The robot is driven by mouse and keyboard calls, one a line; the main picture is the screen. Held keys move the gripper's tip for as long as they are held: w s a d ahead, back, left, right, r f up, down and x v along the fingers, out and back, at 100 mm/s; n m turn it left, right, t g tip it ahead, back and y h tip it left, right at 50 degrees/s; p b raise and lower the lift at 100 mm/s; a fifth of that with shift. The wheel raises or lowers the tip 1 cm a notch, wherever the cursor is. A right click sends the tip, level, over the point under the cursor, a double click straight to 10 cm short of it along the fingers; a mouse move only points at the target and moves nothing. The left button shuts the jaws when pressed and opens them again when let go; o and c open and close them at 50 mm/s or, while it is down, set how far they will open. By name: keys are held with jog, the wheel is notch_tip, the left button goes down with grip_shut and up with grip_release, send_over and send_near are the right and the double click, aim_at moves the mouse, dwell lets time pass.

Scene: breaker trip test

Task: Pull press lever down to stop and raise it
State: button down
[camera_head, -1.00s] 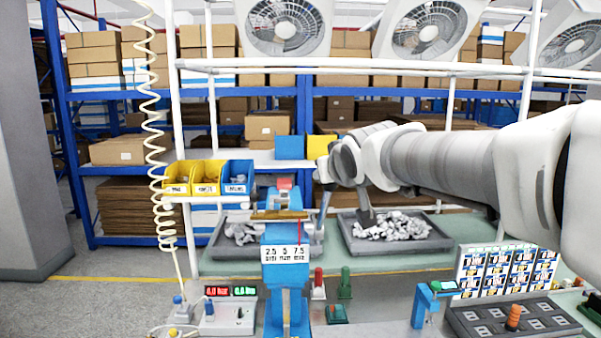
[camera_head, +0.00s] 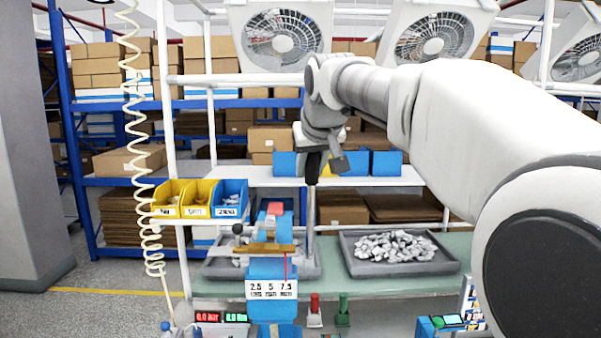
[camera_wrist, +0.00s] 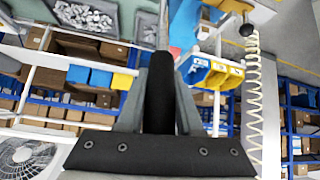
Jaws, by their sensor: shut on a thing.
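The blue press (camera_head: 270,268) stands at the lower middle of the head view, with a brass-coloured bar and a 2.5 / 5 / 7.5 scale plate. Its lever (camera_head: 310,225) is a grey rod standing nearly upright at the press's right side. The lever has a black grip at its upper end. My gripper (camera_head: 318,150) is shut around this grip, well above the scale plate. In the wrist view, the black grip (camera_wrist: 158,95) lies between my two grey fingers, and the rod runs on beyond them. The lever's lower joint is hidden behind the press.
Yellow and blue bins (camera_head: 200,198) stand left of the press, near a coiled cream hose (camera_head: 140,130). Grey trays of metal parts (camera_head: 398,250) lie behind on the green bench. A black knob (camera_head: 237,229) sticks out at the press's left. Small fixtures stand lower right.

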jog(key=shift+w+r+g, duration=0.2)
jog(key=shift+w+g, duration=0.1)
jog(key=shift+w, duration=0.45)
jog(key=shift+w+r+g, duration=0.15)
jog(key=shift+w+g, duration=0.15)
jog(key=shift+w, duration=0.4)
jog(key=c, duration=0.6)
grip_release()
jog(key=v, duration=1.7)
jog(key=shift+r, duration=0.25)
